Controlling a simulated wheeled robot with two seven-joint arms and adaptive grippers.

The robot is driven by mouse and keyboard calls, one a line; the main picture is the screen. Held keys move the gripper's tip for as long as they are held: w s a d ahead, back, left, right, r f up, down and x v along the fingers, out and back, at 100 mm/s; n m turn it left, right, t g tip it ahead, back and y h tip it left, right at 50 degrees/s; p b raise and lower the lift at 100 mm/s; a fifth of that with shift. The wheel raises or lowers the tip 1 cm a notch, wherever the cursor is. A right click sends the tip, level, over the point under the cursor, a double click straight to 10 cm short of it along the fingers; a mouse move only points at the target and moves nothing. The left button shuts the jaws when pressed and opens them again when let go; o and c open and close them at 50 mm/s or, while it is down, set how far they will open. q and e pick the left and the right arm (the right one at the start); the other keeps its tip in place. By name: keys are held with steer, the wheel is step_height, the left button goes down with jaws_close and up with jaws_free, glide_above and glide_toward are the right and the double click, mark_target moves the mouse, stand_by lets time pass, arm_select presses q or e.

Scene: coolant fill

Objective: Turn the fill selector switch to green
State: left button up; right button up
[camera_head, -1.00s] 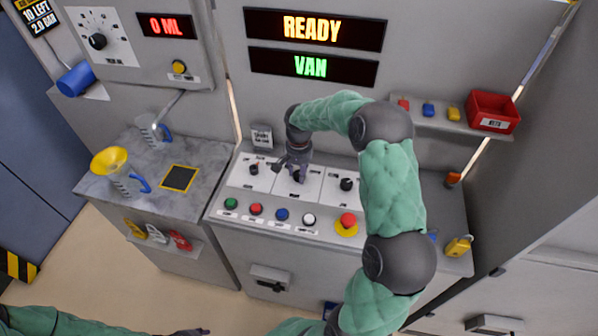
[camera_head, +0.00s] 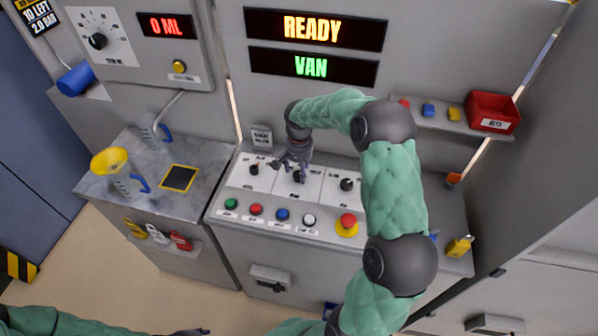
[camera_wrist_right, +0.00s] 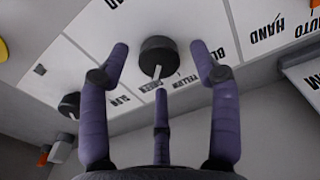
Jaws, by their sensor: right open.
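The fill selector switch is a black knob (camera_head: 299,176) on the middle white plate of the sloped console. In the right wrist view the knob (camera_wrist_right: 159,56) has a white pointer line. The pointer is directed down in that view, near upside-down labels that seem to read GREEN and YELLOW. My right gripper (camera_head: 295,162) is open over the knob. In the right wrist view its fingers (camera_wrist_right: 160,70) are spread on both sides of the knob, with visible gaps. My left gripper (camera_head: 190,332) shows only partly at the bottom edge, and its fingers are unclear.
Other black knobs stand to the left (camera_head: 254,169) and right (camera_head: 347,184). A row of coloured buttons (camera_head: 282,214) and a red emergency button (camera_head: 348,221) lie in front. Displays read READY (camera_head: 313,28) and VAN (camera_head: 312,66). A yellow funnel (camera_head: 109,161) stands on the left bench.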

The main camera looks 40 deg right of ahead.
mark_target(299, 174)
step_height(299, 174, up, 11)
steer(key=shift+f, duration=0.15)
stand_by(0.7)
